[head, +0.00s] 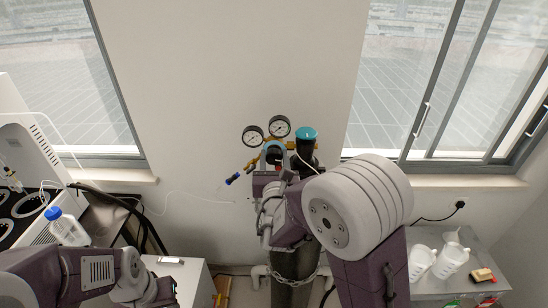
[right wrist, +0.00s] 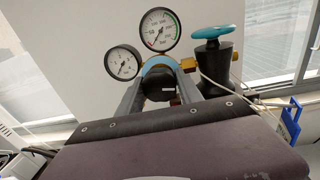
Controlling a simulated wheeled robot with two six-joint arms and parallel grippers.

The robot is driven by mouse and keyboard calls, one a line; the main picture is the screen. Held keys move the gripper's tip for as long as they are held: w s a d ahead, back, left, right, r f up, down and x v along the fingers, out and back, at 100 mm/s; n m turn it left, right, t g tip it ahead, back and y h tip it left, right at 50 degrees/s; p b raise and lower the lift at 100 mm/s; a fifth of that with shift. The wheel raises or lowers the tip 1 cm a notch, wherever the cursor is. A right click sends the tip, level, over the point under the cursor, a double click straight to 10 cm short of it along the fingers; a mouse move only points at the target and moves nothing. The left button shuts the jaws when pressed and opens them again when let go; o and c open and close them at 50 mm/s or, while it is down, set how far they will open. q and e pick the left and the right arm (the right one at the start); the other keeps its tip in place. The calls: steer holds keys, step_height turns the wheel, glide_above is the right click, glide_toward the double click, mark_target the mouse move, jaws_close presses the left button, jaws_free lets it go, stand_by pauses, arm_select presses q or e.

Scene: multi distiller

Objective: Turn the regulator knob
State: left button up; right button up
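The regulator has two white dial gauges, the left one (head: 253,135) and the right one (head: 279,127), with brass fittings and a light blue ring. In the right wrist view its black knob (right wrist: 159,88) faces the camera. My right gripper (right wrist: 161,78) has one grey finger on each side of this knob, close to it; whether they touch it is not clear. In the head view the right gripper (head: 273,158) is at the regulator, partly hidden by my arm. My left gripper (head: 160,292) is low at the left, away from the regulator; its fingers do not show clearly.
A teal valve handwheel (head: 306,134) tops the gas cylinder (head: 293,265) just right of the regulator. A thin white hose (right wrist: 222,92) runs nearby. A bench with white jugs (head: 452,259) stands at right. A blue-capped bottle (head: 68,228) stands at left.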

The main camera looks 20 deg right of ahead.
steer(key=c, duration=0.5)
steer(key=shift+n, duration=0.3)
steer(key=n, duration=0.3)
steer(key=shift+n+b, duration=0.35)
steer(key=shift+n, duration=0.05)
steer(key=n, duration=0.4)
steer(key=shift+g, duration=0.3)
steer(key=n+p, duration=0.1)
steer(key=n, duration=0.3)
steer(key=shift+a+n, duration=0.1)
steer(key=shift+n, duration=0.2)
steer(key=n+h+p, duration=0.1)
steer(key=n+p, duration=0.1)
steer(key=n, duration=0.3)
steer(key=shift+f, duration=0.1)
